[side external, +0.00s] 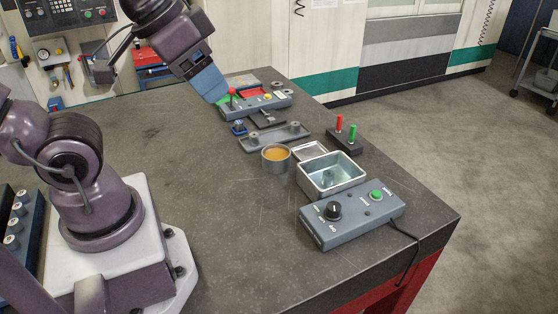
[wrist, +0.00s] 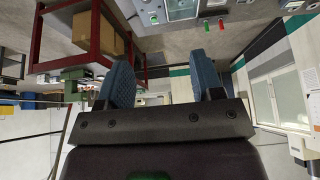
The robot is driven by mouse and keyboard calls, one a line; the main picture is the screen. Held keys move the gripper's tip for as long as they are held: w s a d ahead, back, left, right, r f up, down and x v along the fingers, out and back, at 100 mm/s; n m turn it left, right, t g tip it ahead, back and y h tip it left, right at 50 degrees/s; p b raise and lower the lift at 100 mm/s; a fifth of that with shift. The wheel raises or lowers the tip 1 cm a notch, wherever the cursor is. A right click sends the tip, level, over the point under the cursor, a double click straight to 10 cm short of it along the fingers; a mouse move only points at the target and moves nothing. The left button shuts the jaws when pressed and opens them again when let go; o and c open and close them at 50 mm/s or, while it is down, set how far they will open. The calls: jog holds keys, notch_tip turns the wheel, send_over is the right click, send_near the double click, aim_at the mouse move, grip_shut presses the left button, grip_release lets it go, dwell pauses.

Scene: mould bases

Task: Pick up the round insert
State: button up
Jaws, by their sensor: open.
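My gripper (side external: 213,90) is raised at the far end of the table, close to a grey-blue panel with a red-knobbed lever; the side view does not show whether they touch. In the wrist view, its two blue fingers (wrist: 166,84) stand wide apart with nothing between them. No part is clearly recognisable as the round insert. A grey plate (side external: 275,137) with round raised features lies mid-table. A small dark-blue part (side external: 239,128) sits at its left end. A round grey cup with an orange inside (side external: 276,157) stands in front of the plate.
An open metal box (side external: 330,174) and a control box with black knob and green button (side external: 352,213) stand near the right edge. A dark block with red and green levers (side external: 346,139) is behind. The lever panel (side external: 257,105) is farther back. The table's left middle is clear.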

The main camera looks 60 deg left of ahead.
dwell(0.6)
jog(key=n+g+h, duration=0.1)
jog(key=n+g, duration=0.5)
jog(key=n, duration=1.2)
send_near(329, 173)
jog(key=f, duration=0.7)
jog(key=d+f, duration=0.1)
jog(key=f, duration=0.2)
jog(key=shift+s+f, duration=0.2)
jog(key=shift+f, duration=0.05)
jog(key=shift+r, duration=0.1)
jog(key=c, duration=1.1)
